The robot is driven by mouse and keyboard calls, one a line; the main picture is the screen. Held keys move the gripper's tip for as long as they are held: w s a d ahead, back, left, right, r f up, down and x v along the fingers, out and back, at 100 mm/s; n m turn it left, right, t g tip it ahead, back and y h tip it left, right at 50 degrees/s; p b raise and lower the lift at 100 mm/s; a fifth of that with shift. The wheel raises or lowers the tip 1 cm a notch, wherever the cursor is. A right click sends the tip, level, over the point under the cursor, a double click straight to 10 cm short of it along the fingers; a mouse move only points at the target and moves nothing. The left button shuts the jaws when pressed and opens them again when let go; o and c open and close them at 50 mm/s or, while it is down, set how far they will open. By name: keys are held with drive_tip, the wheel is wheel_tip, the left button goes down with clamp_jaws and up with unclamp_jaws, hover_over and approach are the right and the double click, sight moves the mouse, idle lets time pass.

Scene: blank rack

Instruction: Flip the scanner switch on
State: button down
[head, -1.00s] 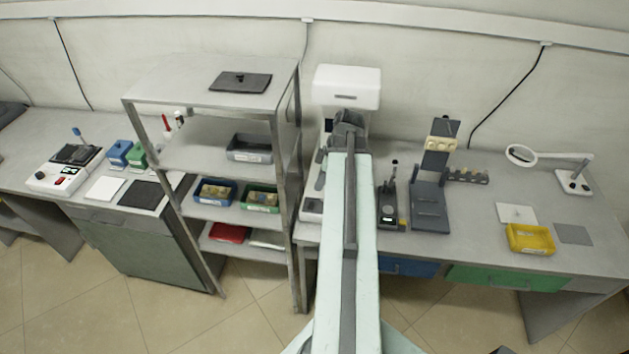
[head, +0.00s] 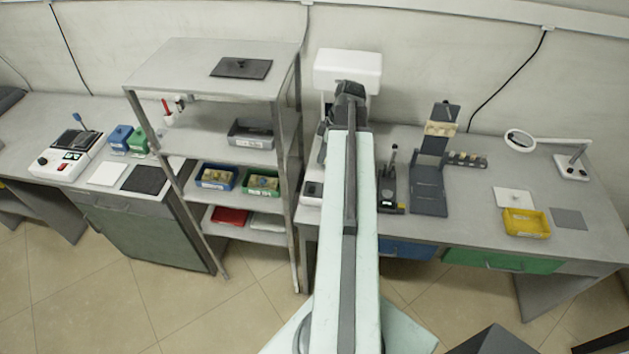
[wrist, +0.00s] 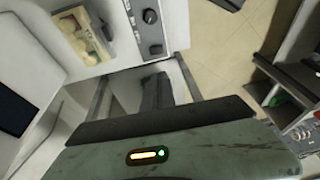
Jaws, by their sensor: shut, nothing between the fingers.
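A tall white machine (head: 347,66) stands at the back of the right bench, partly hidden behind my arm. It may be the scanner; no label on it can be read. In the wrist view a grey panel (wrist: 147,35) on a white housing carries a round black knob (wrist: 150,16) and a small control (wrist: 155,49) below it. I cannot tell whether that control is the switch or how it is set. My gripper (wrist: 157,92) is shut and empty, below the panel in the picture; contact cannot be judged. In the head view its fingertips are hidden behind my arm.
A metal shelf rack (head: 200,62) with bins stands close left of my arm. Right of it are a dark lever device (head: 389,185), a dark stand (head: 430,185), a yellow tray (head: 526,223) and a magnifier lamp (head: 520,141). The floor in front shows free room.

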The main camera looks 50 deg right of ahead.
sight(310, 190)
drive_tip(key=b+x, duration=0.8)
drive_tip(key=x, duration=0.1)
drive_tip(key=b+x, duration=0.4)
drive_tip(key=b, duration=0.1)
drive_tip(key=shift+s+d+f, duration=0.15)
drive_tip(key=shift+s+f, duration=0.2)
drive_tip(key=shift+f, duration=0.25)
